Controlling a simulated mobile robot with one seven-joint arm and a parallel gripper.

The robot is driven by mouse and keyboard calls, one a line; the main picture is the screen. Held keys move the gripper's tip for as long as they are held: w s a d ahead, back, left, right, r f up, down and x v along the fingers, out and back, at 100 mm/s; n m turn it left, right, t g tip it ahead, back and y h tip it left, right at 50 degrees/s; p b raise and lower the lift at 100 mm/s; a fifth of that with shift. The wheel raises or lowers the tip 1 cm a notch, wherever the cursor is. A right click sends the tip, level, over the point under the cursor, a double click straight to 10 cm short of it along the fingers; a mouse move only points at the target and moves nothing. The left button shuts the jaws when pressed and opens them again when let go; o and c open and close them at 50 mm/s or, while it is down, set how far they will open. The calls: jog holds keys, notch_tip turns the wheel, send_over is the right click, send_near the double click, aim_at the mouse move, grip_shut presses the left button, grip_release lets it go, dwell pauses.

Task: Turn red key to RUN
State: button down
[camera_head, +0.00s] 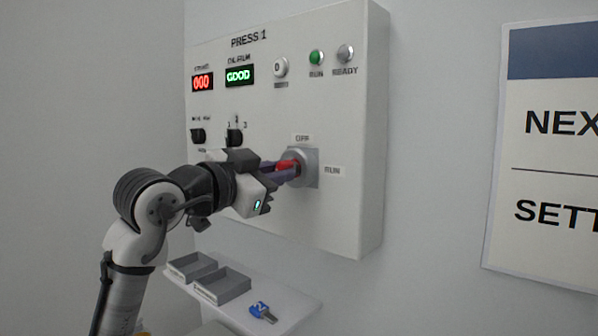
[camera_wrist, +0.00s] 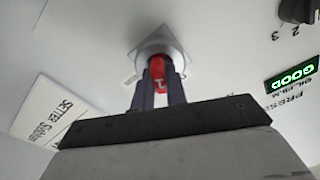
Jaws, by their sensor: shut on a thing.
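The red key (camera_head: 287,165) sits at the round grey key switch (camera_head: 304,167) on the PRESS 1 panel. An OFF label (camera_head: 302,138) is above the switch and a RUN label (camera_head: 332,170) is to its right. My gripper (camera_head: 284,172) is shut on the red key, its dark fingers on either side of it. In the wrist view the red key (camera_wrist: 158,72) shows between the two fingers, in front of the grey switch (camera_wrist: 160,43). The key's exact turn angle is hard to tell, partly hidden by the fingers.
The panel (camera_head: 345,60) carries two displays, a green RUN lamp (camera_head: 316,57), a grey READY lamp (camera_head: 345,54) and black knobs. A shelf (camera_head: 285,305) below holds two grey trays (camera_head: 222,285) and a blue tagged key (camera_head: 262,311). A sign (camera_head: 545,150) hangs at right.

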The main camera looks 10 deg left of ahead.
jog(key=shift+m, duration=0.7)
jog(key=m, duration=0.6)
jog(key=shift+a+m+b, duration=0.1)
jog(key=shift+m+b, duration=0.2)
jog(key=shift+m, duration=0.1)
jog(key=m, duration=0.2)
jog(key=shift+m, duration=0.4)
jog(key=m, duration=0.3)
jog(key=shift+r+m+b, duration=0.1)
jog(key=shift+m+b, duration=0.2)
jog(key=c, duration=1.3)
grip_release()
jog(key=shift+c, duration=0.2)
